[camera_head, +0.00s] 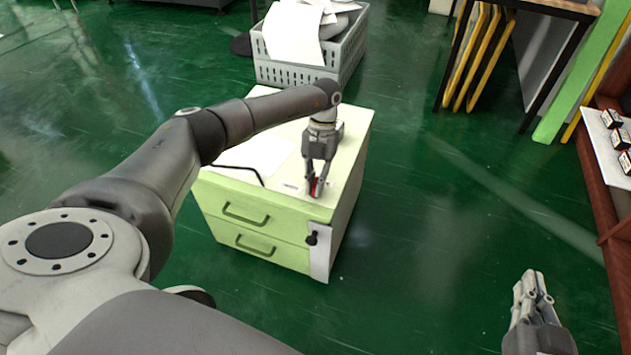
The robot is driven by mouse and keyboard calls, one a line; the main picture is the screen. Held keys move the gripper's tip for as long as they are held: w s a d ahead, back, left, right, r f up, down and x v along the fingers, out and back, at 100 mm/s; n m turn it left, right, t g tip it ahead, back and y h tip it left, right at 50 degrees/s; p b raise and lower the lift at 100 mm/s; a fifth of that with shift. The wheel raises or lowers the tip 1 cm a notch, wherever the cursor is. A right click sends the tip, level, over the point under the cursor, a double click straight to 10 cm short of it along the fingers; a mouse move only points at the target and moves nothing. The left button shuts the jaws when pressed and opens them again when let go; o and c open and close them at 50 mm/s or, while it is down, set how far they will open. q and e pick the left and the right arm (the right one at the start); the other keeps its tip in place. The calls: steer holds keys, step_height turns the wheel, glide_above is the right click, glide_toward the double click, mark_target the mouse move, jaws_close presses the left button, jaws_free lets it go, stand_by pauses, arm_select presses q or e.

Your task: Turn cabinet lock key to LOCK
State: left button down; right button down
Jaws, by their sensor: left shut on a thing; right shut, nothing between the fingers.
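A pale green cabinet (216,201) with two handled drawers stands on the floor near the middle. A dark lock key (311,238) sits on a light grey plate (320,262) at the right end of its front. My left gripper (316,192) points down over the cabinet top, near the front right corner and above the lock. It is shut on a small red thing (317,187), mostly hidden by the fingers; I cannot tell what it is. The key's LOCK marking is too small to read. My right gripper (533,284) is shut and empty at the lower right, away from the cabinet.
A grey crate (350,50) with papers stands behind the cabinet. A dark cable (240,168) and white paper lie on the cabinet top. A brown shelf (600,185) with small boxes is at the right edge. The green floor (440,220) right of the cabinet is clear.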

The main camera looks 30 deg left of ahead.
arm_select(q)
steer(key=shift+m, duration=0.7)
steer(key=c, duration=1.5)
jaws_free()
steer(key=v, duration=1.2)
steer(key=shift+d, duration=0.2)
